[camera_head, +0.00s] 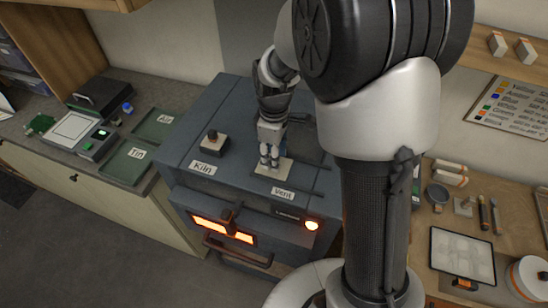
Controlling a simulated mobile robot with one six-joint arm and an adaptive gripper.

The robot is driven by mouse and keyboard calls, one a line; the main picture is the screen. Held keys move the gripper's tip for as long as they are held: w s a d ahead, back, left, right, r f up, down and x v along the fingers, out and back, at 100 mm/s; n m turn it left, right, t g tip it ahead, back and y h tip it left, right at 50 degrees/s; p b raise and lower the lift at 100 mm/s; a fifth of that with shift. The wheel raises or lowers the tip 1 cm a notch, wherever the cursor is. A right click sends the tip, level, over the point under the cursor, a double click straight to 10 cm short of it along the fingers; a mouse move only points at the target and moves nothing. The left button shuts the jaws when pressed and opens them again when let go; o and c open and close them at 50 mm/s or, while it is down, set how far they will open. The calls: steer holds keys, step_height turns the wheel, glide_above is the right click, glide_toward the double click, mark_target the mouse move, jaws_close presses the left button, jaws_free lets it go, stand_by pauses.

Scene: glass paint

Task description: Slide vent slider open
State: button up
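The kiln (195,115) is a blue-grey box with glowing orange windows in its front. On its top, a pale plate (287,167) that looks like the vent slider lies just behind the "Vent" label (283,193). Dark rails run along the kiln top beside it. My gripper (269,163) points down at the left part of this plate, with its fingertips at or just above it. The fingers hide whatever handle is there. I cannot tell whether they are shut on it.
The left counter holds green trays (127,163) and a scale. The right bench holds a white-topped tray (463,256) and tools. My arm blocks the kiln's right side.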

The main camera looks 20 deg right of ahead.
steer(key=shift+f, duration=0.85)
steer(key=shift+c, duration=0.2)
jaws_close()
